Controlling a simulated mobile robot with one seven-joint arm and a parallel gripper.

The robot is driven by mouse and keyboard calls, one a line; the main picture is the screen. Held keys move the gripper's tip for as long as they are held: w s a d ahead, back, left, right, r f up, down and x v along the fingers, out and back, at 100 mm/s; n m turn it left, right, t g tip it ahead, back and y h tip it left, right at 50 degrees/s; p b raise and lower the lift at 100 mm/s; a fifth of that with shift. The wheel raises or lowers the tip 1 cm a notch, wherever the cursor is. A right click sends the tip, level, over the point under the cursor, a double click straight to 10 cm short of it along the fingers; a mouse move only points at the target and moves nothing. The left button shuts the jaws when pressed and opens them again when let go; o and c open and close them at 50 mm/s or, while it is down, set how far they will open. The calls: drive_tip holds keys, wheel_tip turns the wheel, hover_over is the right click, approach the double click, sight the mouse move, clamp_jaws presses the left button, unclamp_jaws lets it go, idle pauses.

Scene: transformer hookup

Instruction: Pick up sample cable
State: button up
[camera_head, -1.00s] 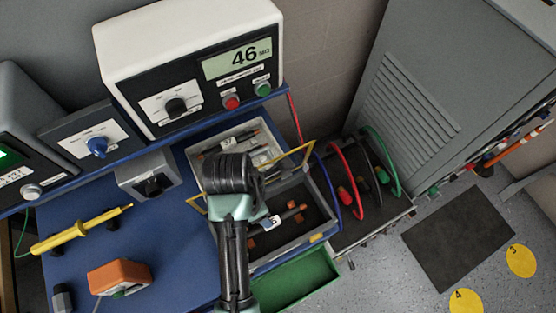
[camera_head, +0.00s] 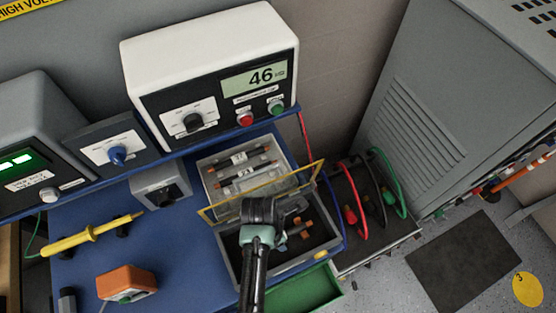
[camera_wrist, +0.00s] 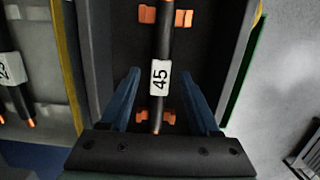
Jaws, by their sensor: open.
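A short black sample cable (camera_wrist: 164,50) with a white tag reading 45 lies in orange clips on the dark floor of a grey open box (camera_head: 233,266). In the head view my gripper hides most of this cable; orange clip parts (camera_head: 300,228) show beside it. My gripper (camera_wrist: 163,98) is open, with one blue finger on each side of the cable's tagged end. Nothing is held between the fingers. In the head view my gripper (camera_head: 275,212) is over the box. I cannot tell its height above the cable.
A yellow-framed lid (camera_head: 315,172) stands between this box and a pale tray (camera_head: 207,178) of tagged cables. A green drawer (camera_head: 305,290) is open in front. Red, black and green leads (camera_head: 366,205) stand at right. A yellow probe (camera_head: 75,240) and an orange block (camera_head: 125,282) lie left.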

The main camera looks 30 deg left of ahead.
clamp_jaws()
idle(0.3)
idle(0.3)
